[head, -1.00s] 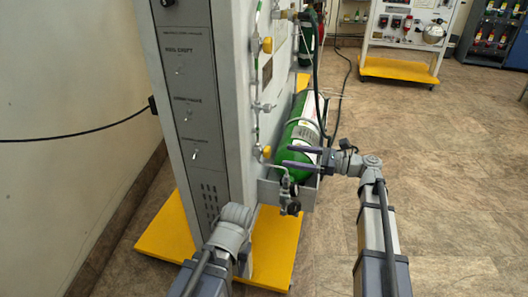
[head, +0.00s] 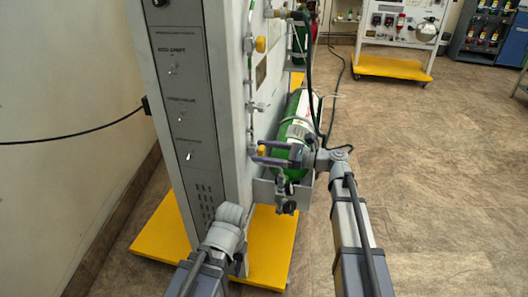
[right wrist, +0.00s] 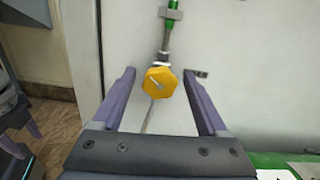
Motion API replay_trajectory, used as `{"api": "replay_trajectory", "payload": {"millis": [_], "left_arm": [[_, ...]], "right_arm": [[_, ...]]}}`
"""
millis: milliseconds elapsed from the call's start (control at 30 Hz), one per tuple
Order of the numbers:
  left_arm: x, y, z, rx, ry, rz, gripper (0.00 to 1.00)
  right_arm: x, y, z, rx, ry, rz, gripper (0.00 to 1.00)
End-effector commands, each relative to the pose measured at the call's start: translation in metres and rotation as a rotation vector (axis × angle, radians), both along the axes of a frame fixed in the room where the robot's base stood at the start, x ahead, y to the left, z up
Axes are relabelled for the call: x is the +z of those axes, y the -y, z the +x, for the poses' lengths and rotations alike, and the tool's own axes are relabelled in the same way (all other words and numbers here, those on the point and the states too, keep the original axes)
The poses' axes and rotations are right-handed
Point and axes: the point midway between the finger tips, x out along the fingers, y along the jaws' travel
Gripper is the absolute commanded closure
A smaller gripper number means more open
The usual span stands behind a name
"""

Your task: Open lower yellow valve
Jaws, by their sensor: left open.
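The lower yellow valve (head: 262,151) is a small lobed knob on a thin pipe on the panel's side face. In the right wrist view the yellow knob (right wrist: 160,82) sits between my right gripper's fingers, with a gap on each side. My right gripper (head: 259,152) is open, one finger above the knob and one below in the head view. My left arm is low at the panel's front edge in the head view, its fingers not clear there. Part of my left gripper (right wrist: 22,125) shows at the left edge of the right wrist view.
An upper yellow valve (head: 260,44) is higher on the same panel. A gauge (head: 289,206) hangs below. The yellow base (head: 270,250) juts out at floor level. Floor to the right is clear.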

Motion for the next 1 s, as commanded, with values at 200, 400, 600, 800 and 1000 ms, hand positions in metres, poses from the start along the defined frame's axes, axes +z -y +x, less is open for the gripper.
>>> {"api": "replay_trajectory", "payload": {"millis": [200,400,600,800,1000], "left_arm": [[0.0000,0.0000,0.0000,0.000,0.000,0.000,0.50],[0.0000,0.0000,0.0000,0.000,0.000,0.000,0.50],[0.0000,0.0000,0.0000,0.000,0.000,0.000,0.50],[0.0000,0.0000,0.0000,0.000,0.000,0.000,0.50],[0.0000,0.0000,0.0000,0.000,0.000,0.000,0.50]], "right_arm": [[0.0000,0.0002,-0.0001,0.000,0.000,0.000,0.50],[0.0000,0.0003,-0.0001,0.000,0.000,0.000,0.72],[0.0000,0.0003,-0.0001,0.000,0.000,0.000,0.95],[0.0000,0.0004,-0.0001,0.000,0.012,-0.004,1.00],[0.0000,0.0003,-0.0003,0.000,0.110,-0.036,1.00]]}}
